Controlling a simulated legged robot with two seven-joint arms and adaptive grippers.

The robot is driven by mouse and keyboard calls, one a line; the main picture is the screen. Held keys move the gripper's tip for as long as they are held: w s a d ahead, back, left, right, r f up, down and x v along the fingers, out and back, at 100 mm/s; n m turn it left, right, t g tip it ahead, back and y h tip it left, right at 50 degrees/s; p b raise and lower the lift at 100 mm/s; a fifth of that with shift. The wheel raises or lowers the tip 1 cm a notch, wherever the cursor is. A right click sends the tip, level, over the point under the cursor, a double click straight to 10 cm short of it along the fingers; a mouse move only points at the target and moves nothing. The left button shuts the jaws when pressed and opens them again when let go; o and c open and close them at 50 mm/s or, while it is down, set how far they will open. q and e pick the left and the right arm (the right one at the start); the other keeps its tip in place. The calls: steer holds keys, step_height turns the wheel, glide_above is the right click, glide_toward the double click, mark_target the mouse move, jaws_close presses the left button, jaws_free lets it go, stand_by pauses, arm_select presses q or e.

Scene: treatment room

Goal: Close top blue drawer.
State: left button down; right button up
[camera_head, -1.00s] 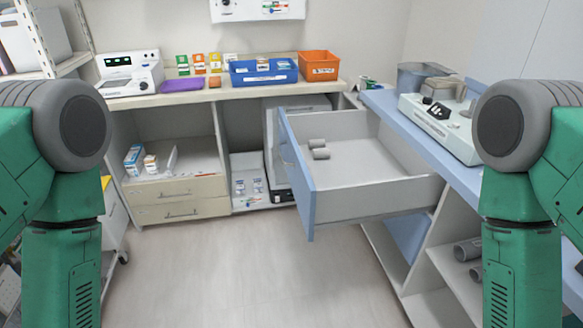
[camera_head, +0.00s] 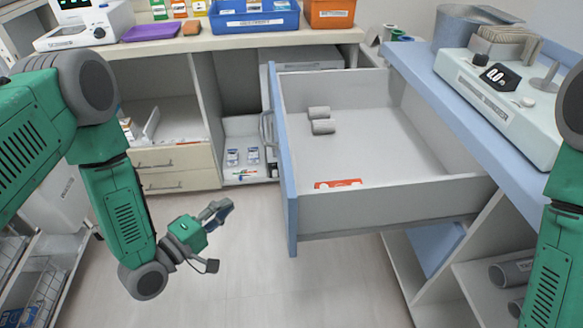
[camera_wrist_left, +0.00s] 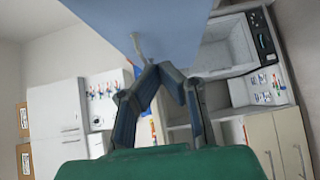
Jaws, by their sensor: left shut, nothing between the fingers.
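The top blue drawer (camera_head: 284,165) is pulled far out of the counter on the right in the head view, its blue front facing left. A pale handle (camera_head: 267,130) is on that front. Inside lie two grey cylinders and a red-and-white item. My left gripper (camera_head: 222,209) is shut and empty, low and to the left of the drawer front, apart from it in the head view. In the left wrist view the blue front (camera_wrist_left: 130,15) fills the top, with its handle (camera_wrist_left: 138,45) just beyond my shut fingertips (camera_wrist_left: 165,70). My right gripper is out of view.
A back counter (camera_head: 190,42) holds a blue bin (camera_head: 255,17), an orange bin (camera_head: 329,13) and a purple tray (camera_head: 150,33). A device (camera_head: 500,90) stands on the right blue countertop (camera_head: 432,85). Open shelves lie below the drawer. The floor (camera_head: 280,290) left of the drawer is clear.

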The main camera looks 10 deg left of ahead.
arm_select(q)
steer(key=s+d+b+x, duration=0.1)
steer(key=d+b+x, duration=0.1)
steer(key=x, duration=1)
steer(key=shift+w+d+r, duration=0.3)
steer(key=shift+r, duration=0.05)
steer(key=shift+d, duration=0.25)
